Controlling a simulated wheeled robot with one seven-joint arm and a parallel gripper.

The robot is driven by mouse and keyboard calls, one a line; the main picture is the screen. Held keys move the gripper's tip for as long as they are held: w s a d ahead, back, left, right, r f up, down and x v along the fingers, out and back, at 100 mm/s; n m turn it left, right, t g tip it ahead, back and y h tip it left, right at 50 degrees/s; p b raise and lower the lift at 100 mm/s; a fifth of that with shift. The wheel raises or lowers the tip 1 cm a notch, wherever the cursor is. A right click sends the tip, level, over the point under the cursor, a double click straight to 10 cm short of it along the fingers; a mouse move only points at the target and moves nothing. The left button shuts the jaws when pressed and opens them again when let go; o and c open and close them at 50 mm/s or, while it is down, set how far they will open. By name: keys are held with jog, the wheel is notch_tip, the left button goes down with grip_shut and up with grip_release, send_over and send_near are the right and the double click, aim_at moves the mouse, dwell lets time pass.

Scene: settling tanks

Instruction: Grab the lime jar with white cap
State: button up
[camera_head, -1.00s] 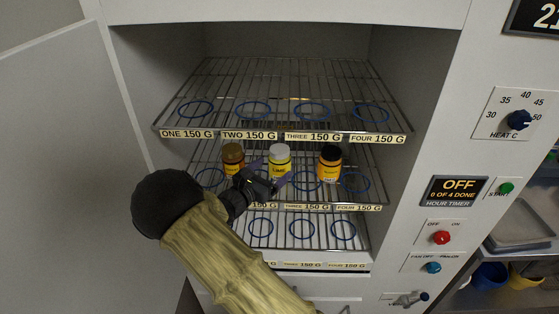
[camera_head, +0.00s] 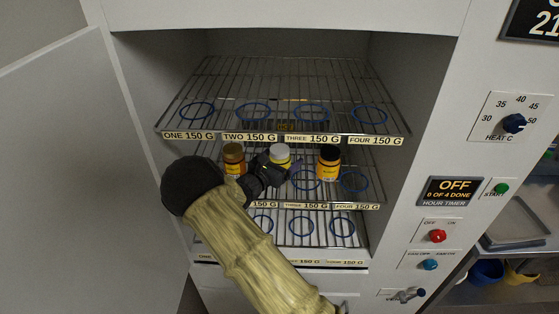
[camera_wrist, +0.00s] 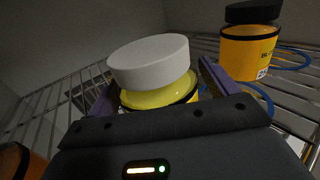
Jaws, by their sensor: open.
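The lime jar with the white cap (camera_head: 280,151) stands upright on the middle rack of the cabinet, between two other jars. In the wrist view its white cap (camera_wrist: 150,62) and yellow body (camera_wrist: 160,94) are close in front of my gripper. My gripper (camera_head: 275,168) is open, and it hides the lower part of the jar in the head view. In the wrist view the purple fingers of my gripper (camera_wrist: 158,92) lie on either side of the jar. I cannot tell whether they touch it.
A brown-capped jar (camera_head: 233,158) stands just left and a black-capped jar (camera_head: 329,162) to the right, also in the wrist view (camera_wrist: 248,48). The upper rack (camera_head: 290,80) lies above. The open door (camera_head: 60,150) is at the left.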

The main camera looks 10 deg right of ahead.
aim_at(283, 149)
dwell(0.4)
jog(key=c, duration=1.3)
jog(key=shift+c, duration=0.4)
jog(key=shift+r, duration=0.2)
jog(key=shift+r+b, duration=0.35)
jog(key=shift+r, duration=0.25)
notch_tip(283, 149, up, 2)
jog(key=shift+b, duration=0.35)
jog(key=b+v, duration=0.3)
jog(key=v, duration=1.5)
